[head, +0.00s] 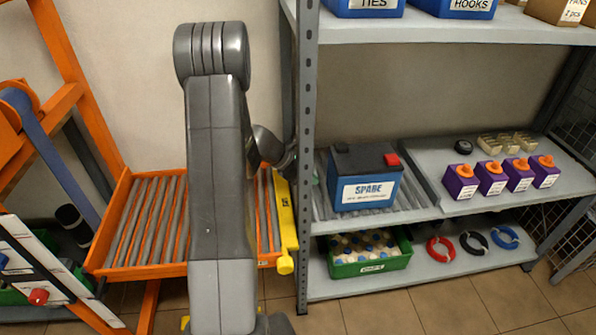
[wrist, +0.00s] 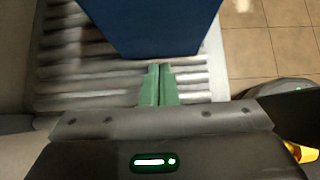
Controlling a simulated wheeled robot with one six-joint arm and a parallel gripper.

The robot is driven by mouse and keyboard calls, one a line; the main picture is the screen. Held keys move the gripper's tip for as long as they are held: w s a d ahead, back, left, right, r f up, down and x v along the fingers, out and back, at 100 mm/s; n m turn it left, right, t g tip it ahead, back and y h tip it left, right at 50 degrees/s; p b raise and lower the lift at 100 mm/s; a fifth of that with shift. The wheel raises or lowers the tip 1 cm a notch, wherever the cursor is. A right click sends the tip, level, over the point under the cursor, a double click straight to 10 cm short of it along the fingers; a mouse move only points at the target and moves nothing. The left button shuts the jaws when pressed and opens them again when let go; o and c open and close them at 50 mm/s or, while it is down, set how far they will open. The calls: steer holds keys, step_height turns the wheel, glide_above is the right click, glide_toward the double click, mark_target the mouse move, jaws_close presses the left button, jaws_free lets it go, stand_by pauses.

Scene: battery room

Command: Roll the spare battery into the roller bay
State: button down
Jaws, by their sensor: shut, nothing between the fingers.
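The spare battery (head: 366,178) is a blue box with a dark top, a red terminal cap and a white SPARE label. It stands upright on the grey rollers (head: 408,198) of the middle shelf. In the wrist view its blue side (wrist: 150,25) is just ahead of my gripper (wrist: 160,70). The green fingers are shut and empty, low over the rollers; I cannot tell whether they touch the battery. In the head view my arm and the shelf post mostly hide the gripper. An orange-framed roller bed (head: 112,225) lies left of the shelf, partly hidden by my arm.
A yellow bar (head: 284,215) stands at the roller bed's right end, beside the grey shelf post (head: 305,130). Purple bottles (head: 492,178) stand right of the battery. A green crate (head: 370,262) and coloured rings (head: 472,241) are on the lower shelf.

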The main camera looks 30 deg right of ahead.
steer(key=shift+s+d+r, duration=0.1)
steer(key=shift+s+d, duration=0.15)
steer(key=shift+d, duration=0.6)
steer(key=shift+s+d+r, duration=0.1)
steer(key=shift+s+d, duration=0.15)
steer(key=shift+d, duration=0.55)
steer(key=shift+s+d, duration=0.3)
steer(key=shift+d, duration=0.6)
steer(key=shift+s+d, duration=0.3)
steer(key=shift+d, duration=0.6)
steer(key=shift+a, duration=0.1)
steer(key=a, duration=0.1)
steer(key=w+a, duration=0.1)
steer(key=a, duration=0.2)
steer(key=shift+w+a, duration=0.1)
steer(key=shift+w, duration=0.15)
steer(key=p, duration=0.1)
glide_toward(332, 172)
steer(key=a, duration=0.3)
steer(key=shift+w+a+f, duration=0.15)
steer(key=shift+w+f, duration=0.2)
steer(key=shift+w, duration=0.1)
